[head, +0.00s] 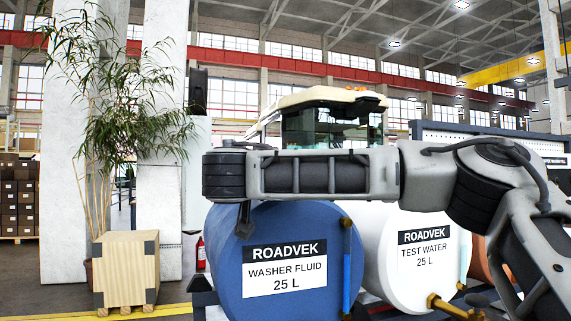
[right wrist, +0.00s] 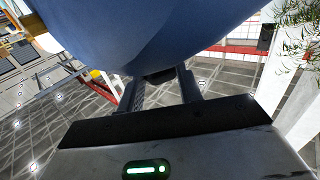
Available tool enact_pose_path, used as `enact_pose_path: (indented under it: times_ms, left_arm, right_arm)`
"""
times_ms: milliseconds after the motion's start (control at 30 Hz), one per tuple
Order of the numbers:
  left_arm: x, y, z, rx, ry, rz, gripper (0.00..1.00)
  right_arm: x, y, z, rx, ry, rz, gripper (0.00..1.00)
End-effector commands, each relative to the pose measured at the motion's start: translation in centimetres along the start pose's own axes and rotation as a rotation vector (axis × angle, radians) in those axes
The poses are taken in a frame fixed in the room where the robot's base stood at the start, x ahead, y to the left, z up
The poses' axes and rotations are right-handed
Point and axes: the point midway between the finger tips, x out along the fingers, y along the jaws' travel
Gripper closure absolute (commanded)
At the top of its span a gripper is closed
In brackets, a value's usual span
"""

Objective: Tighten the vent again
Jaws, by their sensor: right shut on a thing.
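A blue drum (head: 222,255) labelled ROADVEK WASHER FLUID 25 L lies with its round end facing me. Its curved side (right wrist: 150,35) fills the top of the right wrist view. My right gripper (right wrist: 160,82) reaches to the drum's side, with its two fingers around a small dark cap (right wrist: 160,75), likely the vent. It is shut on this cap, which is mostly hidden between the fingertips. In the head view my right arm crosses above the drum and hides the cap. My left gripper is in neither view.
A white drum (head: 385,270) labelled TEST WATER 25 L lies right of the blue one, with a brass tap (head: 447,306) below. A blue upright tube (head: 347,270) stands on the blue drum's face. A wooden crate (head: 125,270) and a tall plant (head: 125,130) stand left.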

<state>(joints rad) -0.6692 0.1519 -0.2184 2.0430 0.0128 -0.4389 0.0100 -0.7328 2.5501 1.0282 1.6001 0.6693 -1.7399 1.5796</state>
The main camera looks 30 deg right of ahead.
Motion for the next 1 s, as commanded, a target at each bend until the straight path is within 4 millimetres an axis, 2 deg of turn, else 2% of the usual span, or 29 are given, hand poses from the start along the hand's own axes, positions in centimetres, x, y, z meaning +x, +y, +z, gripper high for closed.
enact_pose_path:
  times_ms: [167, 700, 733, 800, 1000]
  left_arm:
    - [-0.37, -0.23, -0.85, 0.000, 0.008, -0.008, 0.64]
    - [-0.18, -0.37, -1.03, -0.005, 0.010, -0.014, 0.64]
    - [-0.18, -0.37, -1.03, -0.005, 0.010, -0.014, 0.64]
    - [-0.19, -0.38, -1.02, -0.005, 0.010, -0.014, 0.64]
    - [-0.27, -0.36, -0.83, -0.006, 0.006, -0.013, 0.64]
  right_arm:
    - [0.06, -0.18, -0.17, -0.002, -0.002, 0.053, 0.87]
    - [0.07, -0.12, -0.19, 0.001, 0.005, 0.079, 0.87]
    - [0.07, -0.12, -0.19, 0.001, 0.005, 0.079, 0.59]
    - [0.07, -0.12, -0.18, 0.001, 0.005, 0.079, 0.43]
    - [0.07, -0.13, -0.13, 0.001, 0.004, 0.079, 0.43]
